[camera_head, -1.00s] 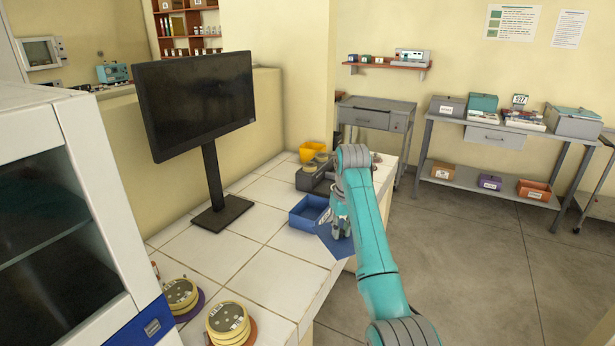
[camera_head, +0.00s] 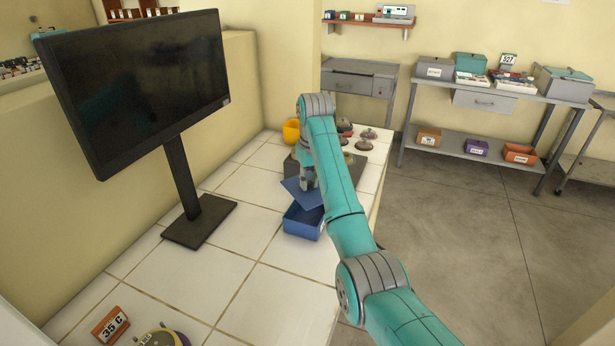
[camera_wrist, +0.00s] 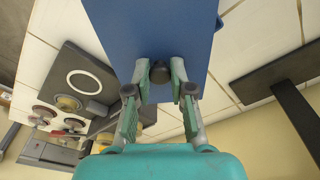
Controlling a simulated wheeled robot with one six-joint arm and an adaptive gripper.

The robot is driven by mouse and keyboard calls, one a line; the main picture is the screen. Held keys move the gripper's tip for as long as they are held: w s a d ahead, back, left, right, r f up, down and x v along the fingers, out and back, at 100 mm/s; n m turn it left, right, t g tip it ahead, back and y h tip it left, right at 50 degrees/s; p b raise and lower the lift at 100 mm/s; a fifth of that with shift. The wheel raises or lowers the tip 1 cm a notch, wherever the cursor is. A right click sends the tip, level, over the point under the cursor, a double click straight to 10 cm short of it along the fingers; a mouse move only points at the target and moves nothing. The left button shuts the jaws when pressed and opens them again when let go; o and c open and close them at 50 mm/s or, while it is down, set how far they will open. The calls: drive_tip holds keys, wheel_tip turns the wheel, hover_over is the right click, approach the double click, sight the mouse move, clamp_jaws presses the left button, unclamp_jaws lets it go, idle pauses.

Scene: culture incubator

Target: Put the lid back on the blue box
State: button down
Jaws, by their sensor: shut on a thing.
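The blue lid (camera_head: 294,190) is a flat square plate held by my gripper (camera_head: 308,184). In the wrist view, the two fingers of my gripper (camera_wrist: 160,78) are shut on the dark round knob in the middle of the lid (camera_wrist: 150,28). The blue box (camera_head: 302,224) stands on the white tiled counter, with part of its open inside showing. The lid is on the far side of the box in the head view and overlaps its back edge there.
A grey device with round parts (camera_wrist: 72,84) sits beyond the lid, near a yellow container (camera_head: 291,131). A black monitor (camera_head: 140,80) stands on the counter to the left. An orange "35 C" label block (camera_head: 110,326) is at the near left. Tiles left of the box are clear.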

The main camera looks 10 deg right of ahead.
sight(310, 190)
drive_tip(key=shift+f, duration=2.85)
drive_tip(key=shift+s+f, duration=0.1)
drive_tip(key=shift+s, duration=0.05)
drive_tip(key=c, duration=0.9)
unclamp_jaws()
drive_tip(key=shift+c, duration=0.2)
drive_tip(key=shift+o, duration=0.3)
drive_tip(key=o, duration=0.4)
drive_tip(key=shift+r, duration=3.5)
